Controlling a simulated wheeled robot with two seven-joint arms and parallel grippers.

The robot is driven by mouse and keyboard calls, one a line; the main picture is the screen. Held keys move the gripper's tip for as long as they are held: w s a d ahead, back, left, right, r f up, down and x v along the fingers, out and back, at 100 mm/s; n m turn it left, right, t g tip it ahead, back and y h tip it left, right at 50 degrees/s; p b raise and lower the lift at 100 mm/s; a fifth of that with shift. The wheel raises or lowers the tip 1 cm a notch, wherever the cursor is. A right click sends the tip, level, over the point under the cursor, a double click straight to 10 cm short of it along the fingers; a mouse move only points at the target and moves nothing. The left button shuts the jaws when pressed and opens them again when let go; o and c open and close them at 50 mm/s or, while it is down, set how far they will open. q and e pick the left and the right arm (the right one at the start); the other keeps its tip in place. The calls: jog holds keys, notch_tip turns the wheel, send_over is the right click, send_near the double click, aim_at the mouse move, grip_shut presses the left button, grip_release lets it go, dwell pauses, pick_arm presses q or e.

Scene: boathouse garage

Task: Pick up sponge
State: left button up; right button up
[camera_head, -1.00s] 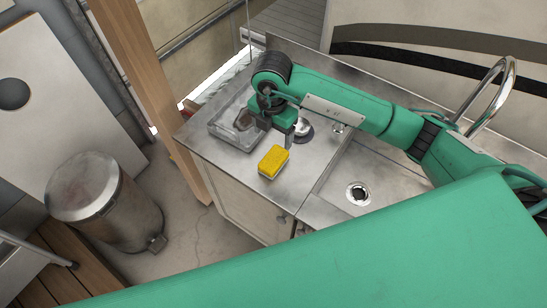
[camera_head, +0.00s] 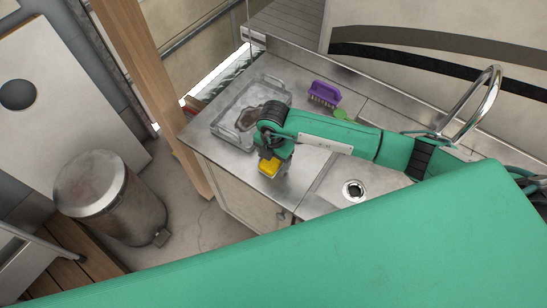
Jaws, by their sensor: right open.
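The yellow sponge (camera_head: 268,168) lies on the metal counter (camera_head: 213,145) near its front edge, left of the sink. My right gripper (camera_head: 270,157) is directly over the sponge, pointing down, and covers part of it. Its jaws are open. Whether the fingers stand on both sides of the sponge or touch it is hidden by the gripper body. My left gripper is not in the picture.
A clear tray (camera_head: 226,131) with a dark item in it stands behind my right gripper. A purple brush (camera_head: 324,93) and a green round item (camera_head: 341,113) lie farther back. The sink drain (camera_head: 354,190) is to the right, with a curved faucet (camera_head: 484,105) behind. A trash bin (camera_head: 110,199) stands on the floor.

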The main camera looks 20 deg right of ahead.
jog(key=c, duration=1)
jog(key=shift+c, duration=0.2)
jog(key=shift+r+b, duration=0.35)
jog(key=shift+r, duration=0.2)
notch_tip(320, 180, up, 19)
jog(key=b, duration=0.5)
